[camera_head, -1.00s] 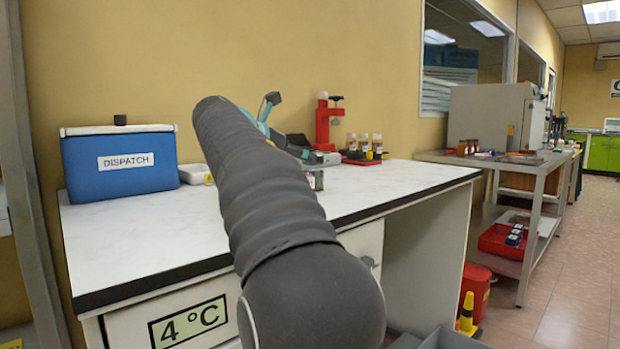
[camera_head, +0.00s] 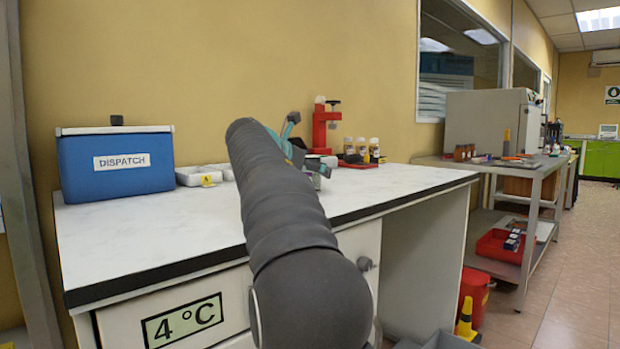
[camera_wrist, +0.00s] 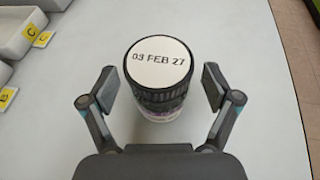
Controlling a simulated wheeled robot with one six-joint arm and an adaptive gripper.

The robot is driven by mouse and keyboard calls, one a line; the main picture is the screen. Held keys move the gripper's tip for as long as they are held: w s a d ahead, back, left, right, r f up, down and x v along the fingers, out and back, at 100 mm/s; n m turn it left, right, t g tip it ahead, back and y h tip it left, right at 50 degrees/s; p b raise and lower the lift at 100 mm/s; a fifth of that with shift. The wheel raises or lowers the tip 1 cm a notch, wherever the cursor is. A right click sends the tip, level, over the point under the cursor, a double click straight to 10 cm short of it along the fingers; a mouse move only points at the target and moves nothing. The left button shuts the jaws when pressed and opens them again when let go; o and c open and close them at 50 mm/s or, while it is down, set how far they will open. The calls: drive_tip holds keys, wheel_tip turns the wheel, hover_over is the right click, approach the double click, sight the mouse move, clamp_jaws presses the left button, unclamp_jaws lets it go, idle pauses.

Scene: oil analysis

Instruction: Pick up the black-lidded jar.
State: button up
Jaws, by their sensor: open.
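The black-lidded jar (camera_wrist: 162,85) stands upright on the white bench top (camera_wrist: 255,60) in the wrist view. Its dark ridged lid has a white round top label reading "03 FEB 27". A strip of its pale body shows below the lid. My gripper (camera_wrist: 158,88) is open, with one finger on the left of the jar and one on the right. A gap shows on both sides, and the jar is not gripped. In the head view my arm hides much of the gripper and its surroundings.
Pale trays with yellow letter tags (camera_wrist: 42,39) lie at the wrist view's left. In the head view a blue DISPATCH box (camera_head: 115,175) stands at the bench's left. A red stand (camera_head: 320,128) and several amber bottles (camera_head: 362,148) stand at the back right. The front left bench is clear.

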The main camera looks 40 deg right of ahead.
drive_tip(key=c, duration=1.5)
wheel_tip(320, 180, up, 10)
drive_tip(key=p, duration=0.5)
drive_tip(key=shift+f, duration=0.15)
drive_tip(key=shift+r, duration=0.2)
drive_tip(key=shift+a, duration=0.1)
